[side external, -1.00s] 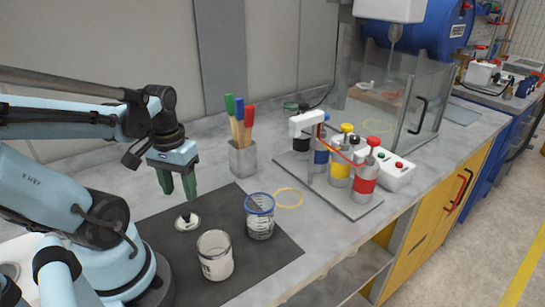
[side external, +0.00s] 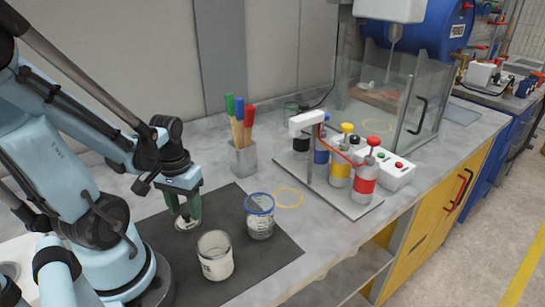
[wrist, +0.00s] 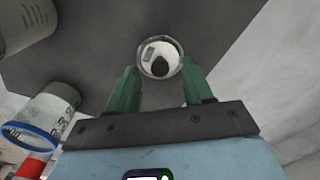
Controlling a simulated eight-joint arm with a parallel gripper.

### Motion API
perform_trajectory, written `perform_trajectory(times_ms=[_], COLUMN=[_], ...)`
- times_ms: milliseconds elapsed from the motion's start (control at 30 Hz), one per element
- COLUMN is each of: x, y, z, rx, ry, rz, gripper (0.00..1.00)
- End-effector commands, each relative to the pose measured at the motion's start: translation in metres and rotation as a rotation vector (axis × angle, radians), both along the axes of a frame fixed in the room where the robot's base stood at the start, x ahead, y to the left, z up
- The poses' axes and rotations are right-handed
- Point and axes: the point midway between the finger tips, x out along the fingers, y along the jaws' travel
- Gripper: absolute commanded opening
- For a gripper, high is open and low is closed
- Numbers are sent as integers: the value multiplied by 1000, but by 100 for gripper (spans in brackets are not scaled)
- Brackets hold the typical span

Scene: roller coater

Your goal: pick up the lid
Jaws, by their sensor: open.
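The lid (side external: 187,224) is a small round metallic disc with a dark knob, lying flat on the dark mat (side external: 270,258). In the side view my gripper (side external: 187,214) hangs right over it and partly hides it. My green fingers are open and point down, with their tips close to the lid. In the wrist view the lid (wrist: 147,62) and its black knob (wrist: 160,67) lie between the lines of the two fingertips (wrist: 159,63). Nothing is held. I cannot tell whether the fingertips touch the lid.
An open jar (side external: 215,262) and a blue-rimmed glass beaker (side external: 260,222) stand on the mat, right of my gripper. A metal holder with brushes (side external: 243,158) stands behind. A bottle rack (side external: 335,195) is farther right. The mat's front right is clear.

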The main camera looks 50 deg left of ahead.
Motion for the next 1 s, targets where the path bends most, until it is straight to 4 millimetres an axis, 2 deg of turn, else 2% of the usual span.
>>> perform_trajectory(times_ms=[300, 633, 900, 1000], x=[0, 0, 0, 0], y=[0, 0, 0, 0], z=[-16, -18, -18, -18], rx=[-1, -1, -1, -1], ry=[0, 0, 0, 0], rz=[1, 1, 1, 1], gripper=[51, 51, 11, 0])
